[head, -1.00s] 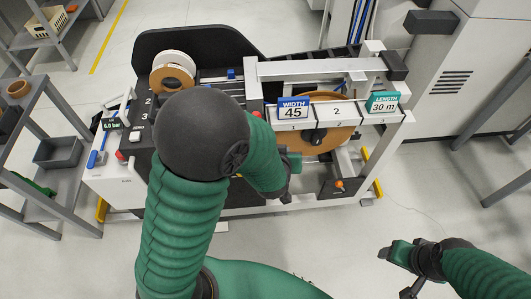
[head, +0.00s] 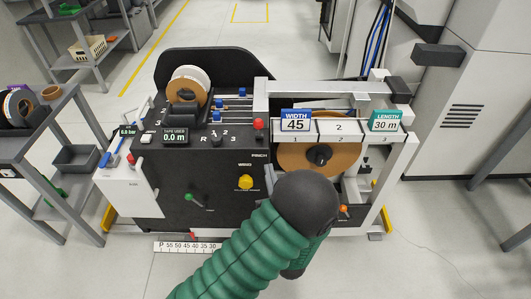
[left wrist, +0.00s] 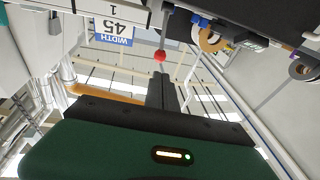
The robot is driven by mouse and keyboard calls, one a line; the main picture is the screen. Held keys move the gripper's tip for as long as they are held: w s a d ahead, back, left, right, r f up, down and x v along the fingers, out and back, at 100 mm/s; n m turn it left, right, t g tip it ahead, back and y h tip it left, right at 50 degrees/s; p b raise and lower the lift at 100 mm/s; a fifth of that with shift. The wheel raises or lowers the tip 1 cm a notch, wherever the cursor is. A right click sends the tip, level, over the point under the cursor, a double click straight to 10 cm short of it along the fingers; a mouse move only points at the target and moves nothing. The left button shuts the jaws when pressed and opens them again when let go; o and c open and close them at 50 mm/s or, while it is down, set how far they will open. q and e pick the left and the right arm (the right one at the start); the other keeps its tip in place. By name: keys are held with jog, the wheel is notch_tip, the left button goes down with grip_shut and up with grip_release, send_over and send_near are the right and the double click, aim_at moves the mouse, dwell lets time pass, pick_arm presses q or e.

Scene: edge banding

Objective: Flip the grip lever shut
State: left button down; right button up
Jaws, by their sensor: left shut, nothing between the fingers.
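A lever with a red ball knob (head: 258,124) stands at the left end of the white numbered bar; the red knob also shows in the left wrist view (left wrist: 160,57). No label names the grip lever, so I cannot tell if it is this one. A green-tipped lever (head: 190,198) and an orange knob (head: 343,209) sit lower on the machine. My left gripper (left wrist: 163,77) is shut and empty, its fingertips just below the red knob in the wrist picture; I cannot tell whether they touch. In the head view my arm's dark joint largely hides this gripper. My right gripper is out of view.
The banding machine's black front panel (head: 165,190) carries a yellow knob (head: 245,182). A brown tape roll (head: 290,160) hangs under the bar with the WIDTH 45 sign (head: 295,120). Grey shelving (head: 85,215) stands left.

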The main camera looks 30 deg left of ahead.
aim_at(259, 128)
pick_arm(q)
jog(key=x, duration=1.2)
jog(key=shift+w+a+r, duration=0.1)
jog(key=shift+w+a, duration=0.35)
jog(key=shift+w, duration=0.05)
jog(key=shift+r, duration=0.1)
